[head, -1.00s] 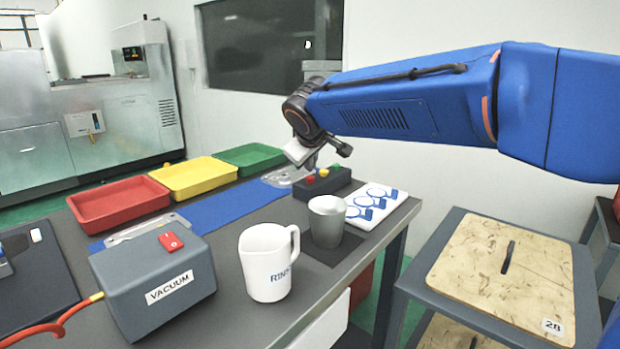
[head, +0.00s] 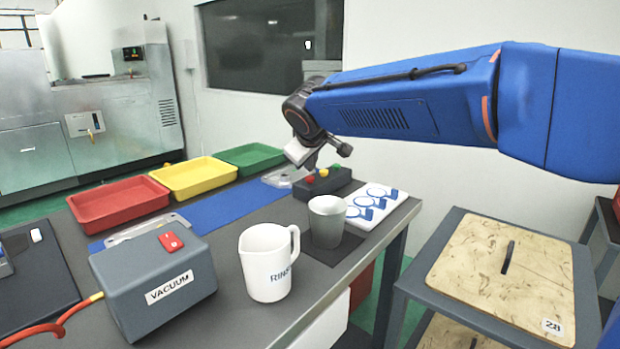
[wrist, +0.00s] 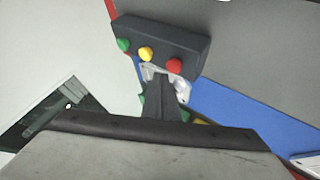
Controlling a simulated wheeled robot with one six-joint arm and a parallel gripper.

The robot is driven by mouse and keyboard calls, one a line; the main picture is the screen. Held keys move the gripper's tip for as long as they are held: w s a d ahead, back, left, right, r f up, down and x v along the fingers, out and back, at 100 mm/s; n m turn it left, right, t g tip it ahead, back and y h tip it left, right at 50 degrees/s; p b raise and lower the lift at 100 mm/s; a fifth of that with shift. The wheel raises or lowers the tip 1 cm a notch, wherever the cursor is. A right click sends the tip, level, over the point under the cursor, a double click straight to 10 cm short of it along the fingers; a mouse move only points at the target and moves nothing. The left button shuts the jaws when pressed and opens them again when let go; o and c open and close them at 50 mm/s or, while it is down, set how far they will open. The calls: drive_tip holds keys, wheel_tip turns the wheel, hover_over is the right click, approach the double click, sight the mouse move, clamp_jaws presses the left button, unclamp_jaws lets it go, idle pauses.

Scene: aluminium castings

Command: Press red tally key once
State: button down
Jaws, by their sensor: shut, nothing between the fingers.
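The dark tally box (head: 330,187) stands at the back of the bench and carries a red key (head: 310,179), a yellow key (head: 323,172) and a green key (head: 335,167) in a row. In the wrist view the red key (wrist: 174,65) is at the right end of the row, with the yellow key (wrist: 146,54) and green key (wrist: 124,45) to its left. My gripper (head: 311,168) is shut and empty, close to the red key. In the wrist view its fingers (wrist: 165,80) point toward the box just below the red key. I cannot tell whether they touch it.
Red (head: 118,215), yellow (head: 194,188) and green trays (head: 248,167) stand at the left back. A metal cup (head: 327,232), white jug (head: 267,290), printed white card (head: 390,213) and vacuum box (head: 130,275) stand nearer.

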sight(310, 179)
drive_tip(key=shift+f, duration=0.95)
idle(1.6)
drive_tip(key=shift+r, duration=0.95)
drive_tip(key=shift+r, duration=2.5)
drive_tip(key=shift+d, duration=0.1)
